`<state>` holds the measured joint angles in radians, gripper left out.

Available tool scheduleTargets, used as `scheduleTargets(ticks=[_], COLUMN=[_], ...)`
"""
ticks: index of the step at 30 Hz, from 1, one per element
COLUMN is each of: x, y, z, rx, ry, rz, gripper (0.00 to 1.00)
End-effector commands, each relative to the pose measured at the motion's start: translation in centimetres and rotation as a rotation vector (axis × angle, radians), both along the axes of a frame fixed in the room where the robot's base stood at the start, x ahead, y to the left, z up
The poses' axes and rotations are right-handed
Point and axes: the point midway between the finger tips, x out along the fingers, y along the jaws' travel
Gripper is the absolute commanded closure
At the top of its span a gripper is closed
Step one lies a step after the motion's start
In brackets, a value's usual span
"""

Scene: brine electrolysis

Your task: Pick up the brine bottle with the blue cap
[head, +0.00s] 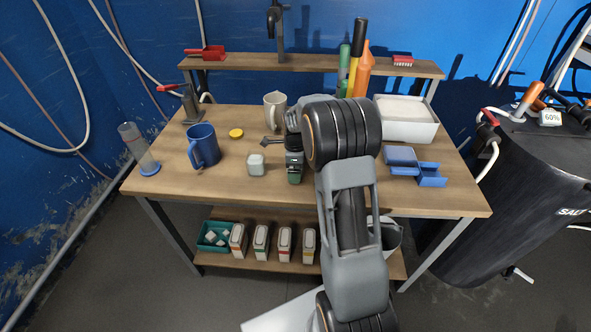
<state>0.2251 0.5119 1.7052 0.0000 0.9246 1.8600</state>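I cannot make out a brine bottle with a blue cap in the head view; my arm covers part of the wooden table (240,179). My arm reaches up over the middle of the table and bends left at its far end. My gripper (294,152) is small and dark there, and its fingers are not clear enough to show whether they are open or shut. A dark green object (295,177) shows directly below it; I cannot tell whether they touch.
A white bin (407,130) and blue trays (399,156) are at right. An orange bottle (364,71) stands near the raised shelf (240,61).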

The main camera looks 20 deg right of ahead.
Motion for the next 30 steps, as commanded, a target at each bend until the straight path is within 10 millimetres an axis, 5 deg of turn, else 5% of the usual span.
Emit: scheduleTargets(ticks=[19, 30], x=[0.01, 0.08], y=[0.00, -0.02], z=[0.04, 0.70], rx=[0.000, -0.001], ry=[0.000, -0.003], rz=[0.000, 0.000], gripper=[0.67, 0.67])
